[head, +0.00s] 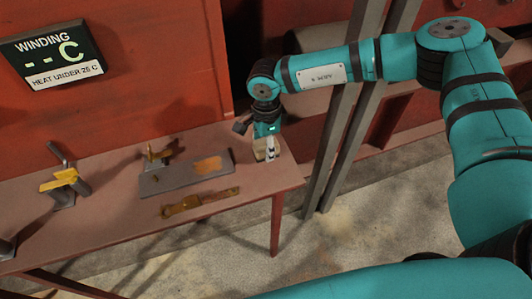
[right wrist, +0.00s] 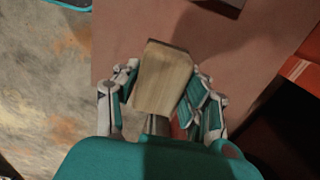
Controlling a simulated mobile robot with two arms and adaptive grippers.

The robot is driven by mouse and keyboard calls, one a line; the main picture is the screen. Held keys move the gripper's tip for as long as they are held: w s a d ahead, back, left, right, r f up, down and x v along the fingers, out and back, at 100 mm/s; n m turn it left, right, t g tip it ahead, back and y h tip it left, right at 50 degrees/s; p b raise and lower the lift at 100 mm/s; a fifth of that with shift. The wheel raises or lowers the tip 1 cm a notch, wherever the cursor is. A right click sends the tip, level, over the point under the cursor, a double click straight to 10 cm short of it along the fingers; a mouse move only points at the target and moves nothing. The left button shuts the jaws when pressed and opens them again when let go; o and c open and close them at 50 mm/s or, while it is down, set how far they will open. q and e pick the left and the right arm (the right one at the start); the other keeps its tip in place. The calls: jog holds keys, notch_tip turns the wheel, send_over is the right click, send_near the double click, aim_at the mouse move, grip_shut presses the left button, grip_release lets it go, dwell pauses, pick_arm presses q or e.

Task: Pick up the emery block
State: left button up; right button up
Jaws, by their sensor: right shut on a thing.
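The emery block (right wrist: 163,80) is a pale, wood-coloured block in the right wrist view, with the fingers of my right gripper (head: 270,154) on both its sides. In the head view the block (head: 260,152) shows as a small tan shape at the right end of the table, mostly hidden behind the gripper. My right gripper points down and is shut on the block. I cannot tell whether the block still touches the tabletop. My left gripper is not in view.
The table (head: 120,205) holds a grey plate (head: 160,183) with an orange patch, a brown tool (head: 200,202), a small brass piece (head: 160,155) and a yellow-and-grey fixture (head: 62,183). A red wall with a sign (head: 52,55) stands behind. Slanted posts (head: 340,130) rise just right of the table.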

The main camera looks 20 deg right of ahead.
jog(key=s+a+r+b, duration=0.1)
jog(key=s+a+b, duration=0.2)
jog(key=s+a, duration=0.6)
jog(key=shift+s+a+r+b, duration=0.15)
jog(key=shift+s+a+b, duration=0.15)
jog(key=shift+s, duration=1.65)
